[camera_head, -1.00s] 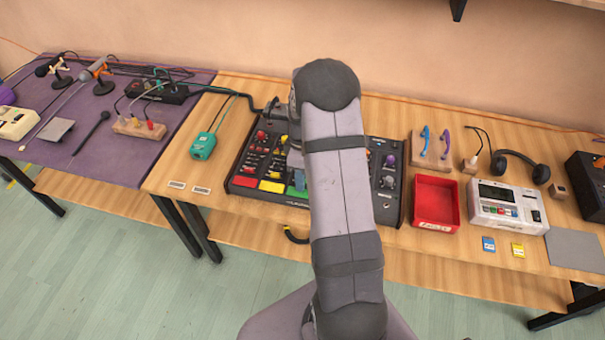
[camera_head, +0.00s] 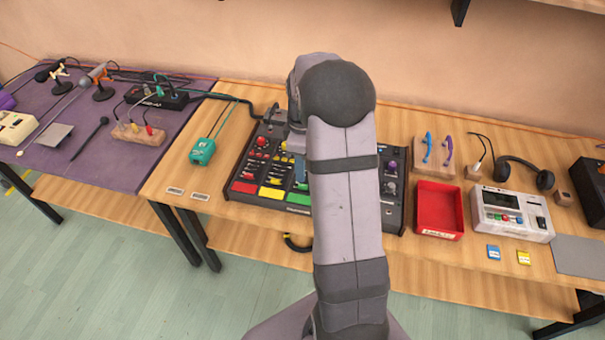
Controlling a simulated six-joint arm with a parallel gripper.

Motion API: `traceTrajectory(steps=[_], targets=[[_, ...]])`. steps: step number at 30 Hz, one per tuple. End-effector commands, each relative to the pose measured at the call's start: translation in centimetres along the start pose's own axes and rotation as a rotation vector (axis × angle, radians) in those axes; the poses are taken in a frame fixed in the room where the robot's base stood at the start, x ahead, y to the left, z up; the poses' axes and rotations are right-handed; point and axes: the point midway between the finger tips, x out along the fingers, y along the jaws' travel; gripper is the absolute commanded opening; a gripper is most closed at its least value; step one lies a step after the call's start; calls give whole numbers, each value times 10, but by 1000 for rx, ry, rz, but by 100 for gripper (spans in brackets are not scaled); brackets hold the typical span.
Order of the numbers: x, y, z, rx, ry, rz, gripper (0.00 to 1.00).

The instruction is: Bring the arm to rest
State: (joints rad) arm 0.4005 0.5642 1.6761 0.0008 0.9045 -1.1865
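My arm reaches up the middle of the picture over the wooden table (camera_head: 230,130) and bends down at its top. Only a small part of my gripper (camera_head: 298,166) shows, to the left of my forearm and over the mixer (camera_head: 246,178). Its fingertips are hard to make out, and I cannot tell whether it is open or shut. The mixer has red, yellow and green pads along its front, with rows of coloured knobs behind. My forearm hides the mixer's right-middle part.
A red tray (camera_head: 440,211), a white device (camera_head: 512,214) and headphones (camera_head: 526,172) are to the right. A teal box (camera_head: 203,151) is left of the mixer. A purple cloth (camera_head: 108,170) with microphones (camera_head: 98,76) lies farther left. A shelf edge hangs at top right.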

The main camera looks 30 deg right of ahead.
Motion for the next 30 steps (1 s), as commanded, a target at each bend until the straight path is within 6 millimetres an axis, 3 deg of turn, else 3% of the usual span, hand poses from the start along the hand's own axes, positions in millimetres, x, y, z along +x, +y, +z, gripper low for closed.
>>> traceTrajectory(steps=[19,26,28,30], targets=[[-3,0,0,59,0,0,29],[-2,6,-3,389,16,25,29],[8,-2,1,539,9,13,29],[25,-24,10,699,-20,-22,29]])
